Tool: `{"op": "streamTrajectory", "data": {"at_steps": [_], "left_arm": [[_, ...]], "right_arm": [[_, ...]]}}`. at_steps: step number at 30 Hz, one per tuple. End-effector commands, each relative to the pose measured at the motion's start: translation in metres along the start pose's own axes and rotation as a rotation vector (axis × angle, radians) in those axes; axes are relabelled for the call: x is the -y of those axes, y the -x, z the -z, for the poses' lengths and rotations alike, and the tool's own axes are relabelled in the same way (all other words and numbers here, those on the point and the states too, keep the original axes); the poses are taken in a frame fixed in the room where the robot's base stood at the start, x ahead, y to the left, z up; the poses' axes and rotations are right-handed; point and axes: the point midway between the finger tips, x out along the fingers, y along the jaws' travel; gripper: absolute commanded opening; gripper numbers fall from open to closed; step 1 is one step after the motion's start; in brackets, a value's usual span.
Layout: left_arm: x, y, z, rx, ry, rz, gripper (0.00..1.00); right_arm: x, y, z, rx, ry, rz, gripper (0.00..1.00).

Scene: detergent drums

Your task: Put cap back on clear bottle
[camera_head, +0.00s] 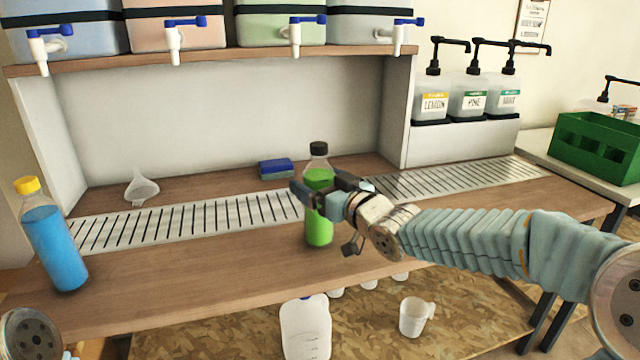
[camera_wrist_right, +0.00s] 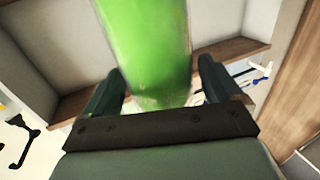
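A clear bottle of green liquid (camera_head: 319,232) stands upright at the middle of the bench, with a black cap (camera_head: 318,149) on its top. My right gripper (camera_head: 320,189) reaches in from the right with its fingers on either side of the bottle's body. The right wrist view shows the green bottle (camera_wrist_right: 150,50) between the two fingers, close against both. A clear bottle of blue liquid (camera_head: 56,250) with a yellow cap (camera_head: 28,185) on it stands at the left end. I see no loose cap clearly. My left gripper is out of view.
A funnel (camera_head: 141,187) and a blue sponge (camera_head: 275,168) lie behind the slotted drain strip (camera_head: 190,219). Several pump bottles (camera_head: 470,97) and a green crate (camera_head: 600,146) are at the right. A white jug (camera_head: 305,330) and cups stand below. The front bench left of centre is clear.

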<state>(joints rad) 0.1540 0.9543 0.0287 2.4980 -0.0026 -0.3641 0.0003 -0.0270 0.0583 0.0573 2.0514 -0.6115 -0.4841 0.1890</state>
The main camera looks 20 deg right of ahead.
Motion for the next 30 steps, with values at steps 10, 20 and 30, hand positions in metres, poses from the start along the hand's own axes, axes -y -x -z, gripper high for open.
{"op": "streamTrajectory", "data": {"at_steps": [10, 20, 30], "left_arm": [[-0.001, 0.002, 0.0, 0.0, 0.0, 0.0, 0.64], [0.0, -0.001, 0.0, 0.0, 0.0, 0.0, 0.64], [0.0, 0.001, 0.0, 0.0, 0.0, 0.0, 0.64]], "right_arm": [[0.0, 0.0, 0.002, 0.0, 0.0, 0.0, 0.99], [-0.001, 0.05, 0.004, -0.002, 0.003, -0.002, 0.99], [0.0, 0.11, 0.004, -0.001, 0.001, 0.0, 0.99]]}}
